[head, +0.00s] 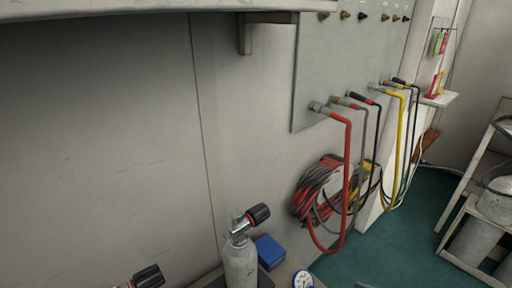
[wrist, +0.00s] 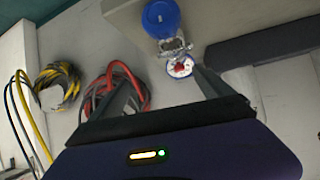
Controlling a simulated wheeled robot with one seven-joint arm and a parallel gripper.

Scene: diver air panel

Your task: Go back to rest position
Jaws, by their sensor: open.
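My gripper (wrist: 168,84) shows in the wrist view with its two dark fingers spread apart and nothing between them. A round gauge with a white face (wrist: 180,66) appears just beyond the fingertips, next to a metal fitting (wrist: 174,45) and a round blue part (wrist: 160,18). I cannot tell how far the fingers are from the gauge. In the head view my gripper is not clearly visible. A gauge (head: 303,279) shows there at the bottom edge, right of a pale upright cylinder (head: 240,264) with a black-and-red valve knob (head: 258,214).
A wall panel (head: 345,60) carries several hoses. A red hose (head: 347,170) hangs by a coil (head: 318,188), with yellow hoses (head: 401,140) farther right. A blue box (head: 270,251) sits behind the cylinder. A rack (head: 465,205) stands right. Green floor (head: 420,225) is open between.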

